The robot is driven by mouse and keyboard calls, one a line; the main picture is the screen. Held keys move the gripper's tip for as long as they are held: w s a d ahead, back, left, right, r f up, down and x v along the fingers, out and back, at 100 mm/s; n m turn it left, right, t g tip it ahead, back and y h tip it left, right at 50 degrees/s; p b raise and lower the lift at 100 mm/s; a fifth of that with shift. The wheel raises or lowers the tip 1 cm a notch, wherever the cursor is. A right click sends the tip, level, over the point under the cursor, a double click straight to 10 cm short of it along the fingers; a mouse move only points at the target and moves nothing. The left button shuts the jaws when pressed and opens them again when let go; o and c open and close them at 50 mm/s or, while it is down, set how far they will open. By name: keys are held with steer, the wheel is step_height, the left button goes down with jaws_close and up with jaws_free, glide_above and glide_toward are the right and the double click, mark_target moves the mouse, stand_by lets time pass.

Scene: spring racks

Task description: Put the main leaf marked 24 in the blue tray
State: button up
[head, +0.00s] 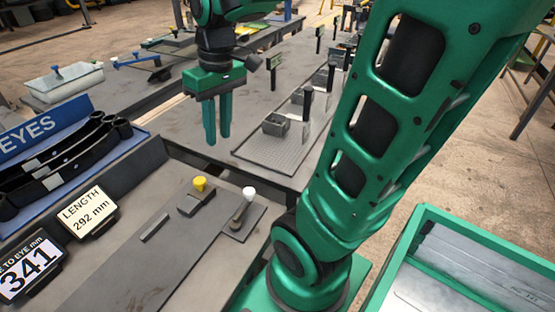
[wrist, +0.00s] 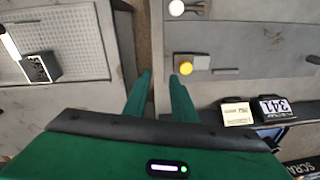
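My gripper (head: 217,132) hangs fingers down, above the gap between the near grey bench and the bench behind. Its two green fingers are apart with nothing between them, also in the wrist view (wrist: 161,78). Several black curved leaves with rolled ends (head: 72,150) lie at the left of the head view, by a blue sign board lettered EYES (head: 35,132). My gripper is to the right of them and apart from them. No marking 24 can be read on any leaf. I cannot tell whether the blue-edged holder under the leaves is the blue tray.
The near bench holds a yellow-knobbed block (head: 199,185), a white-knobbed lever (head: 248,193), a LENGTH 292 mm display (head: 87,208) and a 341 display (head: 32,268). A grey clamp box (head: 276,124) stands on the bench behind. A green-rimmed bin (head: 430,212) is at lower right.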

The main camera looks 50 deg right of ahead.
steer(key=s+d+f+m, duration=0.3)
steer(key=s, duration=0.4)
steer(key=s+d+f+m+g, duration=0.1)
steer(key=s+d+f+m, duration=0.1)
steer(key=s, duration=0.5)
steer(key=shift+d+f+m+h, duration=0.4)
steer(key=shift+d+m, duration=0.05)
steer(key=shift+m, duration=0.45)
steer(key=shift+w+f, duration=0.25)
steer(key=shift+w, duration=0.25)
